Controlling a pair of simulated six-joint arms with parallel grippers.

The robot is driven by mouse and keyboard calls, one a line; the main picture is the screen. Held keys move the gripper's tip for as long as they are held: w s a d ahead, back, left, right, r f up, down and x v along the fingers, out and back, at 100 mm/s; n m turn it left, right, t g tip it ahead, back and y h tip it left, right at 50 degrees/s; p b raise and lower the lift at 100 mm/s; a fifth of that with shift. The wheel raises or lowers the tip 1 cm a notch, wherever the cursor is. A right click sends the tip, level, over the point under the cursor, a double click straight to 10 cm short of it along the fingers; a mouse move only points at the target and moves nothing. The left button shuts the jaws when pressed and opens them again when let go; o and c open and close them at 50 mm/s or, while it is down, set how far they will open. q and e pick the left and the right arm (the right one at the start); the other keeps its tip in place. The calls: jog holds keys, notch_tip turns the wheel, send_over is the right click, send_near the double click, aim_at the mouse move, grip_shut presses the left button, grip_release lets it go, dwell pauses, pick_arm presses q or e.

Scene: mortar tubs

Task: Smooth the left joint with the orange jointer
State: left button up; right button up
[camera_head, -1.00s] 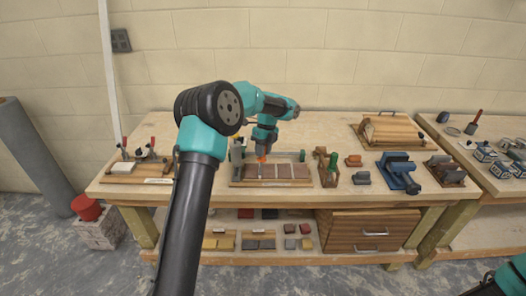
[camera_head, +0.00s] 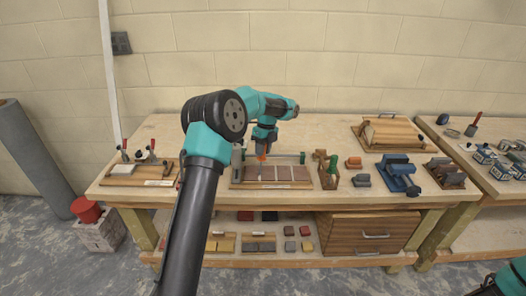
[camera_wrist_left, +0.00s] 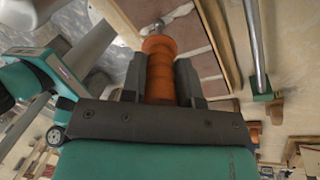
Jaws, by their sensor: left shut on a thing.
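My left gripper (camera_head: 262,149) points down over the left half of a framed panel (camera_head: 302,184) of reddish-brown bricks with pale joints. It is shut on the orange jointer (camera_head: 261,158). In the left wrist view the jointer's ribbed orange handle (camera_wrist_left: 160,72) sits between the dark fingers (camera_wrist_left: 158,88), with its metal end (camera_wrist_left: 172,20) reaching toward the bricks (camera_wrist_left: 190,42). I cannot tell whether the metal touches the left joint, which the gripper and tool partly hide. My right gripper is out of view.
A metal rail with a green end block (camera_wrist_left: 265,97) runs along the panel's side. A wooden holder with a green-handled tool (camera_head: 328,168) stands right of the panel, with a blue tool (camera_head: 396,170) further right. A clamp board (camera_head: 140,172) lies left.

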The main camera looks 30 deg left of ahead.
pick_arm(q)
jog(key=shift+w+a, duration=0.15)
jog(key=shift+w, duration=0.15)
jog(key=shift+w+a, duration=0.3)
jog(key=shift+w, duration=0.2)
jog(key=shift+w, duration=0.15)
dwell(0.5)
jog(key=shift+w+a, duration=0.3)
jog(key=shift+w, duration=0.2)
jog(key=shift+f, duration=0.1)
jog(key=shift+w+a, duration=0.35)
jog(key=shift+w, duration=0.3)
jog(key=shift+s, duration=0.1)
jog(key=shift+s+d, duration=0.3)
jog(key=shift+s, duration=0.3)
jog(key=shift+s+d, duration=0.1)
dwell(0.3)
